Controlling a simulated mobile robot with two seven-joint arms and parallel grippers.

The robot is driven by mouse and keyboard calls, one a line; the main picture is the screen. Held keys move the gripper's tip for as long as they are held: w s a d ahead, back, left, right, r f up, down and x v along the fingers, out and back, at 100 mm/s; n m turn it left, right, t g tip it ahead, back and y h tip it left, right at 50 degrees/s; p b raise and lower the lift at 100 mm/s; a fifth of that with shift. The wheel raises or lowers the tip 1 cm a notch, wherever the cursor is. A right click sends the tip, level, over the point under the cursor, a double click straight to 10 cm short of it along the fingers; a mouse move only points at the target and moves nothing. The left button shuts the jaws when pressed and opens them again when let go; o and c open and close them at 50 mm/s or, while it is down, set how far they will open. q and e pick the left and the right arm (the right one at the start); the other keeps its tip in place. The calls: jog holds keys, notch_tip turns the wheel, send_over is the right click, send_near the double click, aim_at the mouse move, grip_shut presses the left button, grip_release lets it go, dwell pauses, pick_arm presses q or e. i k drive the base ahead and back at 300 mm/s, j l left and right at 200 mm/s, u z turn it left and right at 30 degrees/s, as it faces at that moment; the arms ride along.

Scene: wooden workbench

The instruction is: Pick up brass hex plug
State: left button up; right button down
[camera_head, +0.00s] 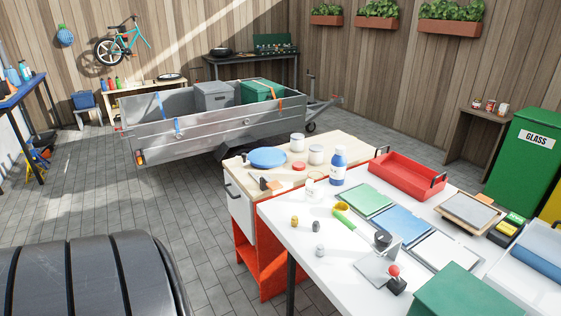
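A small brass-coloured piece (294,221), which looks like the brass hex plug, stands on the white worktop (285,208) near its left edge. It is too small to make out its hex shape. A small silver-grey piece (316,226) stands just to its right, and another grey piece (319,251) is nearer the front. Neither of my grippers shows in this view.
A green-handled tool with a yellow head (343,215) lies right of the brass piece. Coloured panels (403,222), a blue-white bottle (338,166), a red tray (408,176) and a red-knobbed device (395,280) stand further right. A ribbed black object (85,275) fills the lower left.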

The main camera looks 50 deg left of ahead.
aim_at(295, 220)
jog(key=u, duration=1.65)
